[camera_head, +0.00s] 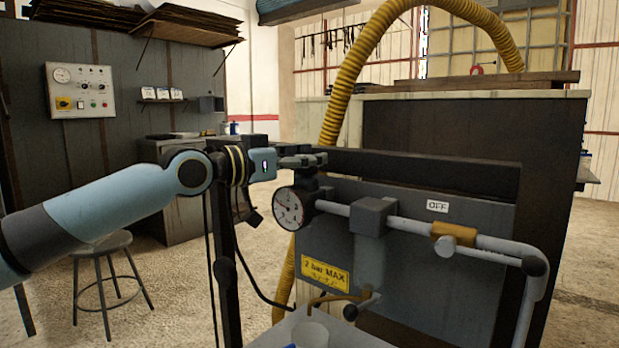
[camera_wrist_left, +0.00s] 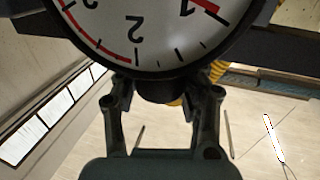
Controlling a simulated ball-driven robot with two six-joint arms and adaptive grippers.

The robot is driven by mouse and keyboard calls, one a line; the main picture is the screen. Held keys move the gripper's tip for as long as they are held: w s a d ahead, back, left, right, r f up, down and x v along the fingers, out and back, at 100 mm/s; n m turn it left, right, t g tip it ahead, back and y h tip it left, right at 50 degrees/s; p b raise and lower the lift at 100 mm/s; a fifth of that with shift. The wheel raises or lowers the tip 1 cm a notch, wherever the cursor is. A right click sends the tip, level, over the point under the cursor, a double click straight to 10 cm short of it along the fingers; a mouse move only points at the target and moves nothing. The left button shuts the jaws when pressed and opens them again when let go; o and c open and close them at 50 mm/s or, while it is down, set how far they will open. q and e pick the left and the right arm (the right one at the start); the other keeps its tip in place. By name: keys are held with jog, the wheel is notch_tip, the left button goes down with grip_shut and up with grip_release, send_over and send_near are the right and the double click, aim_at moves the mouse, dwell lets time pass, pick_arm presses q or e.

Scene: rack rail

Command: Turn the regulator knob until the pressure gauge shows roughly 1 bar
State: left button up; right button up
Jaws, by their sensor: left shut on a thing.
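The round pressure gauge (camera_head: 288,208) has a white face and dark rim and sits at the left end of the grey pipe. Its needle is too small to read in the head view. In the left wrist view, part of the gauge (camera_wrist_left: 140,30) shows upside down, with the figures 1 and 2 and a red arc; I cannot make out a needle there. My left gripper (camera_head: 312,160) is just above the gauge, shut on the dark regulator knob (camera_wrist_left: 160,90), with one finger on each side. The fingers largely hide the knob in the head view. My right gripper is not in view.
The pipe (camera_head: 408,230) runs right past a yellow-brown fitting (camera_head: 453,233) in front of a dark panel. An OFF label (camera_head: 437,206) and a yellow "2 bar MAX" sign (camera_head: 325,272) are on the panel. A yellow hose (camera_head: 345,80) arches behind. A stool (camera_head: 105,245) stands at left.

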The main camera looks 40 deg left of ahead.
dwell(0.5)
pick_arm(q)
jog(key=o, duration=1.3)
jog(key=shift+s+a, duration=0.15)
jog(key=shift+s, duration=0.05)
jog(key=shift+c, duration=0.2)
jog(key=shift+r, duration=0.35)
notch_tip(320, 180, up, 9)
jog(key=shift+r, duration=0.2)
jog(key=shift+f, duration=0.1)
